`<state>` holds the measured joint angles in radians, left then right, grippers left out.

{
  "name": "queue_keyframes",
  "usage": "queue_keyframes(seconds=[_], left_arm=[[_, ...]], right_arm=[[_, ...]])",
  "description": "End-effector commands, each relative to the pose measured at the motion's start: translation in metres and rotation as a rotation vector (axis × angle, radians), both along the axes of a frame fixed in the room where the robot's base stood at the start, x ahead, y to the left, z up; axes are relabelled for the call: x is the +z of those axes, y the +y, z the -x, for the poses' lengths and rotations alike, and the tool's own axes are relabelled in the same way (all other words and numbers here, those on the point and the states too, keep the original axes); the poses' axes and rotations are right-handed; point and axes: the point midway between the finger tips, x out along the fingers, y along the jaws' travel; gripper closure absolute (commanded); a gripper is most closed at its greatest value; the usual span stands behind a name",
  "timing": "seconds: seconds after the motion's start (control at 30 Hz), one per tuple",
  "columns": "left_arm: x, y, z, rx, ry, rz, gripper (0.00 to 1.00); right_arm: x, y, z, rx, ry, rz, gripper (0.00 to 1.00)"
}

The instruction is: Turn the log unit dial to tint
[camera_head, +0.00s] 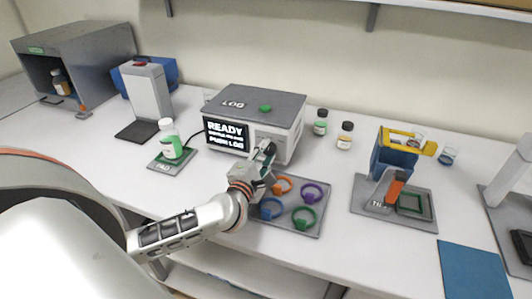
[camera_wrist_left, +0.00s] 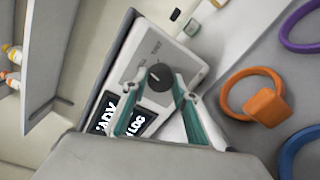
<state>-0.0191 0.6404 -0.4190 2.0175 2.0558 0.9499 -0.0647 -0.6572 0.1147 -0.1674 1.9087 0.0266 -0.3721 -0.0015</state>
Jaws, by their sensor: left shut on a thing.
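The log unit (camera_head: 254,98) is a grey and white box at the back middle of the bench, marked LOG. Its black screen (camera_head: 227,134) shows READY and a last line that looks like PUSH LOG. A green button (camera_head: 265,108) is on its top. My left gripper (camera_head: 267,150) is at the front face of the unit and hides the dial in the head view. In the left wrist view the round black dial (camera_wrist_left: 159,77) sits between the fingertips of my left gripper (camera_wrist_left: 160,80), which is shut on it. Small lettering beside the dial is too blurred to read surely.
A bottle with green contents (camera_head: 170,142) stands on a pad to the left. Two small bottles (camera_head: 345,136) stand right of the unit. A blue rack (camera_head: 391,156) stands further right.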

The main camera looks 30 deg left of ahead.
Motion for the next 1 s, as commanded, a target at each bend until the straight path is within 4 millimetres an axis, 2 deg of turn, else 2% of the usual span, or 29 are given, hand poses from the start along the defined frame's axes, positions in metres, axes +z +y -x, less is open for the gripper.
queue_keyframes(seconds=[0.5,0.8,1.0], left_arm=[[0.002,0.0007,-0.0006,0.003,0.106,-0.447,0.94],[0.0022,0.0,-0.0008,0.003,0.143,-0.603,0.94],[0.002,0.0002,-0.0007,0.003,0.155,-0.649,0.94]], right_arm=[[0.002,0.0037,-0.0019,0.007,-0.005,-0.004,0.68],[0.0014,-0.0008,-0.0018,0.011,-0.005,0.006,0.68],[0.0014,-0.0016,-0.0019,0.009,-0.005,0.007,0.68]])
